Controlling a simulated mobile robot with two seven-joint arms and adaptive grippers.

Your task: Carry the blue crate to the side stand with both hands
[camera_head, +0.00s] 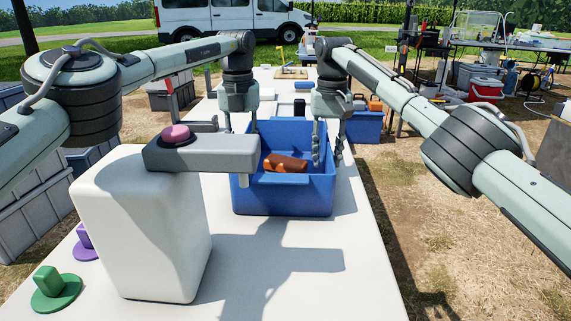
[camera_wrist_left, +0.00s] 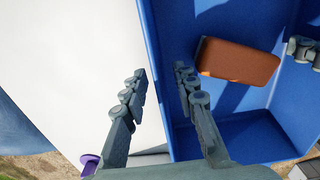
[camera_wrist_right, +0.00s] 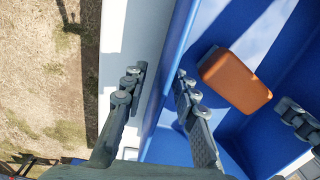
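The blue crate (camera_head: 283,200) stands on the white table, with a brown-orange block (camera_head: 285,163) lying inside. My left gripper (camera_head: 240,122) is at the crate's left wall, partly hidden by a grey arm of a white device. In the left wrist view its open fingers (camera_wrist_left: 162,82) straddle that wall, one outside and one inside. My right gripper (camera_head: 327,150) is at the right wall. In the right wrist view its open fingers (camera_wrist_right: 160,84) also straddle the wall, with gaps visible beside it. I cannot tell which thing is the side stand.
The white device (camera_head: 145,230) with a pink knob (camera_head: 176,134) stands close in front of the crate, to its left. A green knob (camera_head: 50,285) and a purple one (camera_head: 84,240) are at the table's left edge. Another blue crate (camera_head: 367,128) is behind right. The table front is clear.

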